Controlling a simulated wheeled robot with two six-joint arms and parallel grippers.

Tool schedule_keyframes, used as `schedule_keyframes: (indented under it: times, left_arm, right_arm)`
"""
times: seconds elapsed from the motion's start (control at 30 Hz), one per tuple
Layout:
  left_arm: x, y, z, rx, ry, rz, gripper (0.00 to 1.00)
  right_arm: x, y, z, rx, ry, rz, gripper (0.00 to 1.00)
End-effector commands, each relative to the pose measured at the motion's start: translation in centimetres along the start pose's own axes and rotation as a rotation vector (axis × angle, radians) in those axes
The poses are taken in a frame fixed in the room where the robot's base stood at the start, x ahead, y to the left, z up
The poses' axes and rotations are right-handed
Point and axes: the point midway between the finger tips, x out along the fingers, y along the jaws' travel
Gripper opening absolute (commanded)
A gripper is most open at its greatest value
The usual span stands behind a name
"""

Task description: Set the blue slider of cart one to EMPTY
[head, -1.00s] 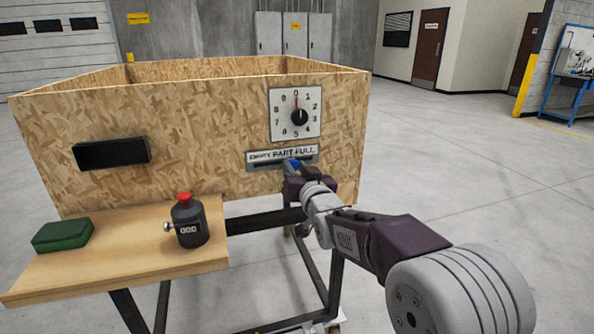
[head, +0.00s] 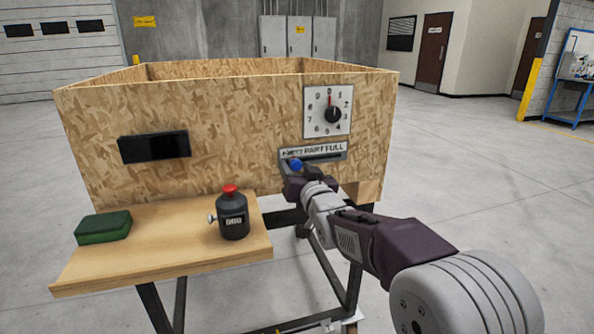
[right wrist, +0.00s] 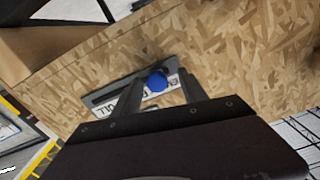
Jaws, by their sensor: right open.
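The cart (head: 230,130) is an open chipboard box on a dark frame. On its front, at the right, a slider plate (head: 340,156) carries a label reading EMPTY, PART, FULL. The blue slider (head: 295,164) is at the left end of the slot, below the word EMPTY. My right gripper (head: 304,179) is just below and in front of it. In the right wrist view the blue knob (right wrist: 157,81) lies between the open fingers of the gripper (right wrist: 159,92), which partly cover the label. Whether a finger touches the knob is unclear. My left gripper is out of view.
A dial (head: 328,111) with a red pointer at 0 is above the slider. Floor right of the cart is clear.

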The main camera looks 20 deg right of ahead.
Motion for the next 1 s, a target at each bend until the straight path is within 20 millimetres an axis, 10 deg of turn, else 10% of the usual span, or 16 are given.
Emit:
schedule_keyframes:
  times: [0.5,0.9,1.0]
  left_arm:
    - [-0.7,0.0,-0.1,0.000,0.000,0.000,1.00]
    - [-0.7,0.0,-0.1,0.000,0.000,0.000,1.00]
    - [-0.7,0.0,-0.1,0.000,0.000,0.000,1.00]
  right_arm:
    - [-8.3,-0.1,-0.1,0.000,0.000,-0.001,0.50]
    - [-8.9,-0.1,0.3,0.000,-0.006,-0.002,0.50]
    - [-8.4,0.3,3.5,0.004,-0.078,0.008,0.50]
